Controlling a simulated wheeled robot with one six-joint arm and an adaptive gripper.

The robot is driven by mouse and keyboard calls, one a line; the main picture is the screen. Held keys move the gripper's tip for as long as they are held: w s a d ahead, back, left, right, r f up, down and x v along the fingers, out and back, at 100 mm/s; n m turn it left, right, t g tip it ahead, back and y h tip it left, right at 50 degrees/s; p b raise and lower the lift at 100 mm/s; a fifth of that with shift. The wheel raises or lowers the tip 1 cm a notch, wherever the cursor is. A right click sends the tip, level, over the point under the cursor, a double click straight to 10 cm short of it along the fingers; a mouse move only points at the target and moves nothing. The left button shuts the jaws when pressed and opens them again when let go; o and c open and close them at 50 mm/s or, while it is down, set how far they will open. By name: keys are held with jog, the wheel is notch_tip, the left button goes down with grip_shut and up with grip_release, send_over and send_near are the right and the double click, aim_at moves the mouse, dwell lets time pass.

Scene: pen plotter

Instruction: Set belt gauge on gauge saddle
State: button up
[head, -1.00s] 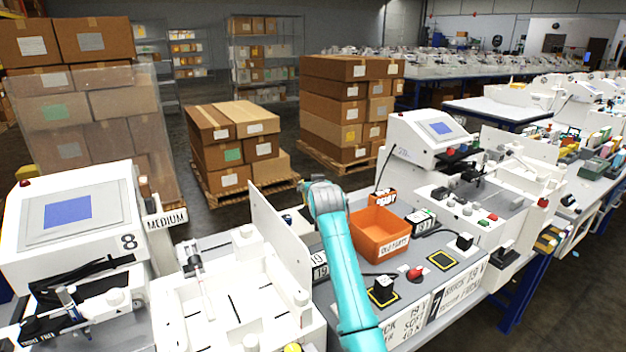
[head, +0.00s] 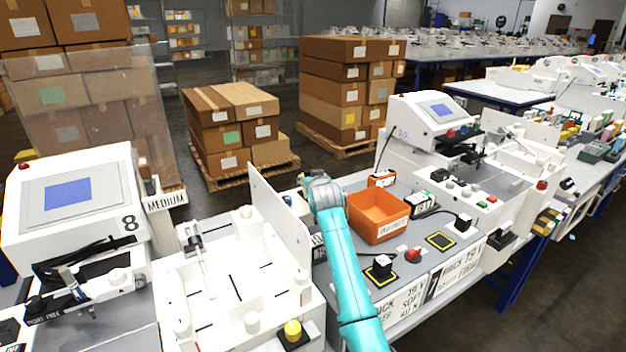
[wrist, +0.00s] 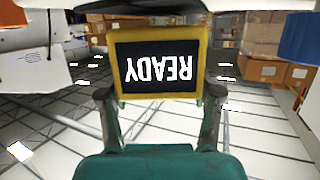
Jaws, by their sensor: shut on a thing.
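My gripper (wrist: 160,97) is shut on a flat dark plate with a yellow frame and the white word READY (wrist: 160,68), upside down in the wrist view. One finger grips each side edge. I cannot tell whether this plate is the belt gauge. In the head view my gripper's fingers and the held plate are hidden behind my teal arm, whose grey wrist is beside the white upright panel. I cannot make out the gauge saddle for certain.
An orange bin (head: 378,222) sits on the grey bench right of my arm, near a red button (head: 413,255). A white upright panel (head: 279,218) and white fixture tray (head: 225,300) are on the left. Machine 8 (head: 75,205) stands at far left. Stacked cartons (head: 235,125) are behind.

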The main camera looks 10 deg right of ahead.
jog(key=shift+f, duration=0.5)
jog(key=o, duration=1.5)
